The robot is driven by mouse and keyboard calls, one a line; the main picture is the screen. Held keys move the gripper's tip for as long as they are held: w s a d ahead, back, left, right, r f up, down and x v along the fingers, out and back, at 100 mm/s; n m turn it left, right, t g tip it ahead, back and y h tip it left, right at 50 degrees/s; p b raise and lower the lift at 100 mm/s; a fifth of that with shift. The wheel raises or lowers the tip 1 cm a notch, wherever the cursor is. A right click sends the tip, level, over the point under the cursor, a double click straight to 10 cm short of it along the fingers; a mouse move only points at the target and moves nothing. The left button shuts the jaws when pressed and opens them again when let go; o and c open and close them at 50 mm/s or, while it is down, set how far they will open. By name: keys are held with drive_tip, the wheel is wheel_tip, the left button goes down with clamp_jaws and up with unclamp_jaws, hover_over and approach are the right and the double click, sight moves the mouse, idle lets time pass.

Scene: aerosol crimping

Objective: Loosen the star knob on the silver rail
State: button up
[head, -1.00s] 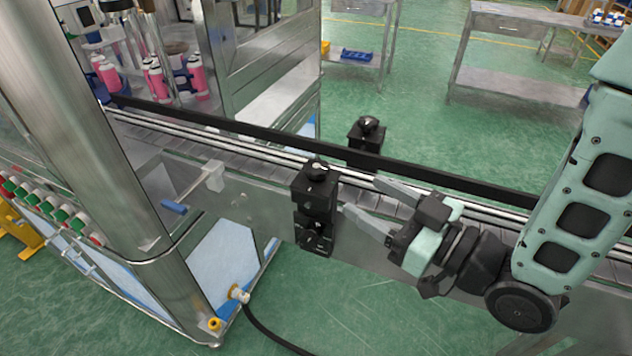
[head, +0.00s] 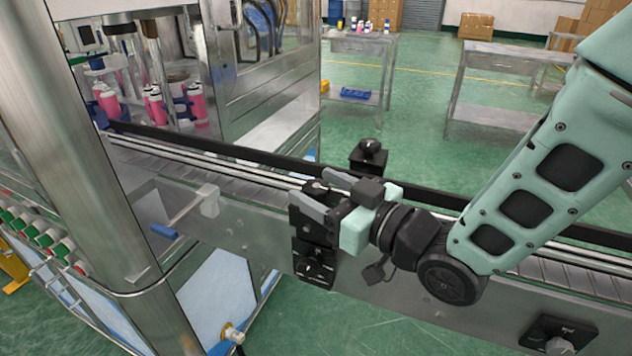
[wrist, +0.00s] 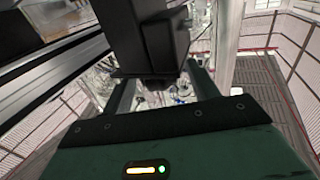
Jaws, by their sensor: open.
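A black clamp block (head: 313,232) is fixed on the near side of the conveyor. It has a dark knob (head: 317,187) with a pale mark on top and another dark knob (head: 312,269) low on its front. I cannot make out a star shape on either. My gripper (head: 322,191) is open at the block's top, one finger on the near side and one on the far side of the upper knob. Contact cannot be told. In the wrist view, a dark block (wrist: 150,40) rises between my spread fingers (wrist: 160,92), hiding the knob.
The silver rail (head: 228,173) and black guide rail (head: 225,150) run along the conveyor. A second black knobbed block (head: 369,156) stands on the far side, another (head: 558,335) at lower right. A steel machine post (head: 85,130) and pink bottles (head: 108,103) are at left.

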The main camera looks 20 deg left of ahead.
drive_tip(key=shift+w+a, duration=0.25)
drive_tip(key=shift+a, duration=0.3)
drive_tip(key=c, duration=1)
drive_tip(key=shift+n+g, duration=0.3)
drive_tip(key=shift+g, duration=0.1)
drive_tip(key=shift+n+g+y+b, duration=0.4)
drive_tip(key=shift+g+b, duration=0.05)
drive_tip(key=shift+g, duration=0.15)
drive_tip(key=o, duration=1)
